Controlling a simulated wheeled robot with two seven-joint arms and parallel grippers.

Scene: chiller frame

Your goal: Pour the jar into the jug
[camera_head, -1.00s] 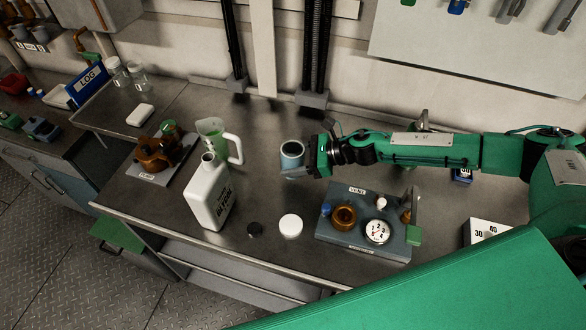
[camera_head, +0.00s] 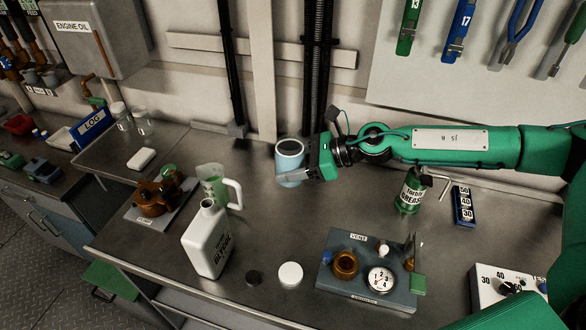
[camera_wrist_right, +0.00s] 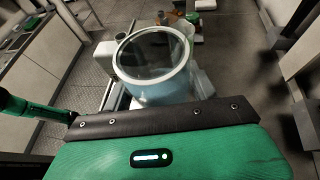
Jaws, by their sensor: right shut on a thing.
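The jar (camera_head: 289,160) is a light blue cylinder with a dark open top, held upright above the bench. My right gripper (camera_head: 298,177) is shut on the jar from its right side. In the right wrist view the jar (camera_wrist_right: 155,75) looks like clear glass with bluish contents, in front of the gripper (camera_wrist_right: 160,105). The jug (camera_head: 213,185) is translucent green with a white handle on its right. It stands on the bench to the left of the jar, apart from it, partly behind a white bottle. My left gripper is not in view.
The white bottle (camera_head: 210,240) stands open in front of the jug. A brown valve (camera_head: 155,197) sits left, a vent panel (camera_head: 365,282) right. A green grease can (camera_head: 410,193) stands behind the panel.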

